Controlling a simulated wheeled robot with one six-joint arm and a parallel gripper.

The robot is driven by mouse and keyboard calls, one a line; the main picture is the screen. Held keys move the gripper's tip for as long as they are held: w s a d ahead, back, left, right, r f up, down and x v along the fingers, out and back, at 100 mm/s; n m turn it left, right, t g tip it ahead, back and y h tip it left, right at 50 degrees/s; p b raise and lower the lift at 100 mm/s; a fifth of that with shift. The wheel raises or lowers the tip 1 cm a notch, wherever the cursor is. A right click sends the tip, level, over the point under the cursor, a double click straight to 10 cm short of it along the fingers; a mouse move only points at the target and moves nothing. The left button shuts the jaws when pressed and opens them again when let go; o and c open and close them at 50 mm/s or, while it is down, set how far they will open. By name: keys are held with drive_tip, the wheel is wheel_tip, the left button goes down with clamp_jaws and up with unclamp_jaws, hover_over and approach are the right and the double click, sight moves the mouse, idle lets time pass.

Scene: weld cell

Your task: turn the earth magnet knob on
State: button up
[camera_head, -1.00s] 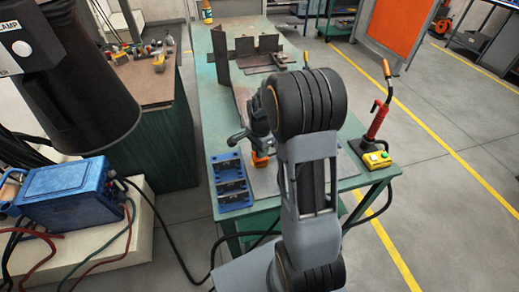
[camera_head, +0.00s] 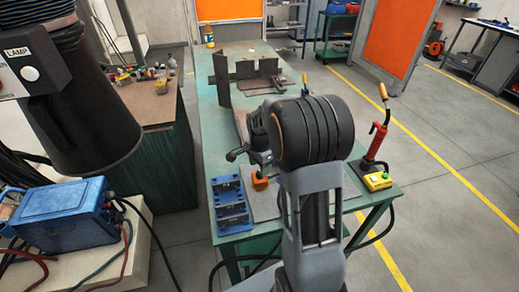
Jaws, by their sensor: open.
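A small orange block (camera_head: 260,181) sits on the green worktable beside a grey plate, partly hidden by my arm; it may be the earth magnet. I cannot make out a knob on it or which way it is turned. My gripper (camera_head: 237,154) is above and left of the orange block, apart from it in the picture. It is open and holds nothing that I can see. My dark wrist hides part of the gripper and of the plate.
The green worktable (camera_head: 208,122) carries a blue tray (camera_head: 232,207) at its near left and rusty steel plates (camera_head: 222,82) further back. A red torch-like tool (camera_head: 376,144) and a yellow button box (camera_head: 378,181) stand at right. A black duct (camera_head: 75,125) hangs at left.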

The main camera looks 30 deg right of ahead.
wheel_tip(320, 180, up, 11)
drive_tip(key=shift+f, duration=0.2)
idle(0.6)
